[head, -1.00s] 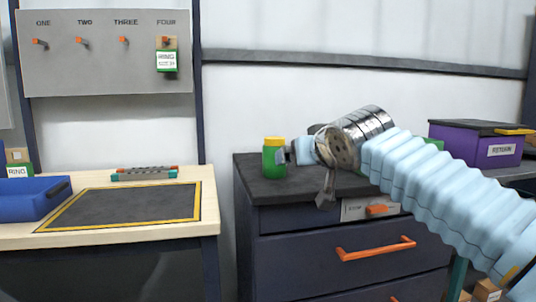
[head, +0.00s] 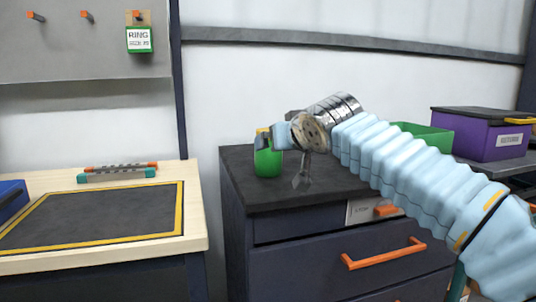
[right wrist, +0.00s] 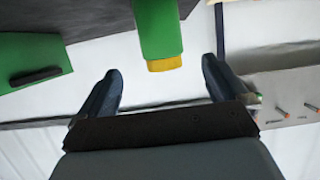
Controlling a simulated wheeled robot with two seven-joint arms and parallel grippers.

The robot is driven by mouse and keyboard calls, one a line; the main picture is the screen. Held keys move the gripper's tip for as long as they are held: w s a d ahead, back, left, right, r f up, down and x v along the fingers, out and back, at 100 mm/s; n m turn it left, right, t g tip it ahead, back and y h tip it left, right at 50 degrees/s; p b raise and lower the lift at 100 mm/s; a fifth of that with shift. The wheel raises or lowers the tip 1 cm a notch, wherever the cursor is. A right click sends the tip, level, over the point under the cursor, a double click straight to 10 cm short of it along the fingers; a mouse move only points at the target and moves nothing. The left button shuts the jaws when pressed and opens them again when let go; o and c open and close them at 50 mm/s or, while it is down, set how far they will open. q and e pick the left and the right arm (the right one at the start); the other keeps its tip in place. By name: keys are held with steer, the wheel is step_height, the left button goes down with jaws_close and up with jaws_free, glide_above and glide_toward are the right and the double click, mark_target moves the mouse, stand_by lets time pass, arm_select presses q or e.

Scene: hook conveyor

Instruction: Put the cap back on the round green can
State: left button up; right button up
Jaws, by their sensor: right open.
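The round green can (head: 268,163) stands upright near the left back of the dark cabinet top. Its yellow top (right wrist: 165,64) shows clearly in the right wrist view, on the end of the green body (right wrist: 158,28). I cannot tell whether this yellow part is the cap or the can's own rim. No separate loose cap shows. My right gripper (head: 264,139) is at the can's upper part and partly hides it in the head view. In the right wrist view its open fingers (right wrist: 162,70) stand apart to either side of the yellow top, with visible gaps. My left gripper is out of view.
A green bin (head: 430,137) and a purple box (head: 490,135) stand to the right, behind my right arm. The cabinet top (head: 330,188) has bare room in front of the can. A wooden workbench (head: 200,220) with a dark mat is at left.

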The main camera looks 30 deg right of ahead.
mark_target(268, 153)
steer(key=x, duration=0.6)
steer(key=shift+w+f, duration=0.15)
steer(key=shift+w, duration=0.05)
steer(key=shift+p, duration=0.3)
steer(key=p+x, duration=0.1)
steer(key=x, duration=0.4)
steer(key=shift+w, duration=0.15)
steer(key=c, duration=1.5)
steer(key=shift+o, duration=0.2)
